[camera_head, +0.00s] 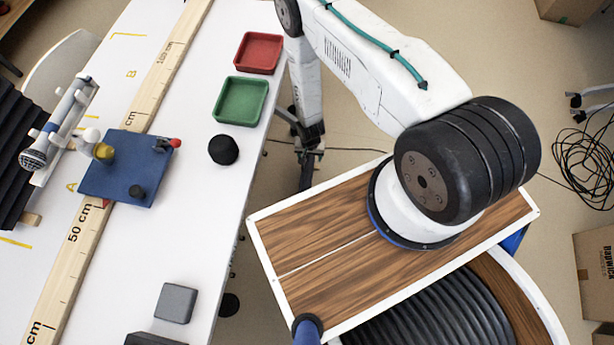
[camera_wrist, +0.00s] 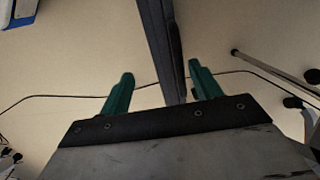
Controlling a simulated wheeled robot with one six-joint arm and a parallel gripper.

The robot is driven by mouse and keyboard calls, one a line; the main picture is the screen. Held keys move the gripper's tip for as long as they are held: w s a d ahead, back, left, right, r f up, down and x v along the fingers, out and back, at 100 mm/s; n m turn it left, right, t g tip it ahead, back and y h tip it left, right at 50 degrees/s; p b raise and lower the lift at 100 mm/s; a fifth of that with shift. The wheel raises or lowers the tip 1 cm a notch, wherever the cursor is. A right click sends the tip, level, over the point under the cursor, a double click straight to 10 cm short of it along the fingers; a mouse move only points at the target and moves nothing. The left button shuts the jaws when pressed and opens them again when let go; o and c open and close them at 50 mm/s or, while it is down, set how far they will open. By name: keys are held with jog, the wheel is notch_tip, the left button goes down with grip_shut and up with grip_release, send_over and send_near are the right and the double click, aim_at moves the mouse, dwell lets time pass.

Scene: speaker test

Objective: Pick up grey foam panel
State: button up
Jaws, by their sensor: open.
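A small grey block (camera_head: 176,303), which looks like the grey foam panel, lies flat on the white table (camera_head: 215,200) near its front right edge in the head view. A darker grey piece (camera_head: 152,339) lies just below it, cut off by the picture's bottom edge. My gripper (camera_wrist: 160,82) shows in the wrist view with two green fingers apart and nothing held between them. My arm hangs beyond the table's right edge, well away from the grey block. The grey block is not in the wrist view.
A red tray (camera_head: 258,36), a green tray (camera_head: 263,101) and a black round object (camera_head: 223,150) stand along the table's right side. A blue plate (camera_head: 125,190), a microphone (camera_head: 35,154) and a long wooden ruler (camera_head: 75,237) lie further left. A dark upright bar (camera_wrist: 160,45) stands beyond my fingers.

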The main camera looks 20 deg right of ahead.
aim_at(308, 162)
jog(key=f, duration=0.6)
jog(key=shift+w+a+f, duration=0.15)
jog(key=shift+a+f, duration=0.15)
jog(key=shift+a, duration=0.1)
grip_shut()
